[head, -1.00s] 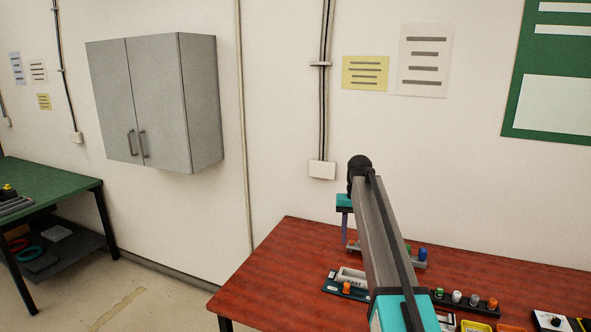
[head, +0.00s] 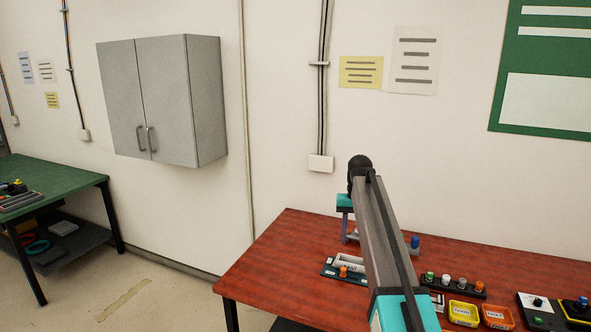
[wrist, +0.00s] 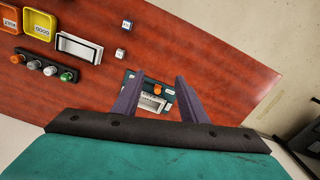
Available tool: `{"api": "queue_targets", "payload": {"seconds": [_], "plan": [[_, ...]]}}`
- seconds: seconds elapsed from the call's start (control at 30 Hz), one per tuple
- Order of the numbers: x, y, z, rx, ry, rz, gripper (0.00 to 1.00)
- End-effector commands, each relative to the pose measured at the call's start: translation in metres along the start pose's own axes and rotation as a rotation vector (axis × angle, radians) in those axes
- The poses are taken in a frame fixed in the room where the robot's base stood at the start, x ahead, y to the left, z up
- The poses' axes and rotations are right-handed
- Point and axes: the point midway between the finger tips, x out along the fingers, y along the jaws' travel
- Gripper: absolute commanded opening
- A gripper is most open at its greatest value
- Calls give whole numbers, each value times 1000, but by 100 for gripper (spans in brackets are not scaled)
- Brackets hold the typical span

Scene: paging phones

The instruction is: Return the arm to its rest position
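My gripper (head: 344,217) hangs from the end of my raised arm, above the far part of the red-brown table (head: 275,255) in the head view. In the wrist view my gripper (wrist: 155,82) shows two purple fingers spread apart, with nothing held between them. Well below, a dark green device (wrist: 135,85) with a pale cradle and an orange knob lies on the table, seen partly between the fingers. In the head view this device (head: 330,271) is left of my arm, which hides part of the table.
Yellow bin (head: 463,313) and orange bin (head: 497,316) stand at the table's front right, near a strip of coloured knobs (head: 463,283). A white-rimmed tray (wrist: 78,48) shows in the wrist view. A grey cabinet (head: 165,100) hangs on the wall. The table's left part is bare.

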Motion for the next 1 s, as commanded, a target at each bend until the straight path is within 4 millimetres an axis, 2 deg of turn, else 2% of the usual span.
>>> {"api": "queue_targets", "payload": {"seconds": [0.27,0.57,0.77,1.0], "plan": [[23,-1,11,-7,-1,0,39],[60,-1,29,-16,-2,1,39],[102,0,54,-26,-2,1,39],[166,1,96,-44,-3,1,39]]}}
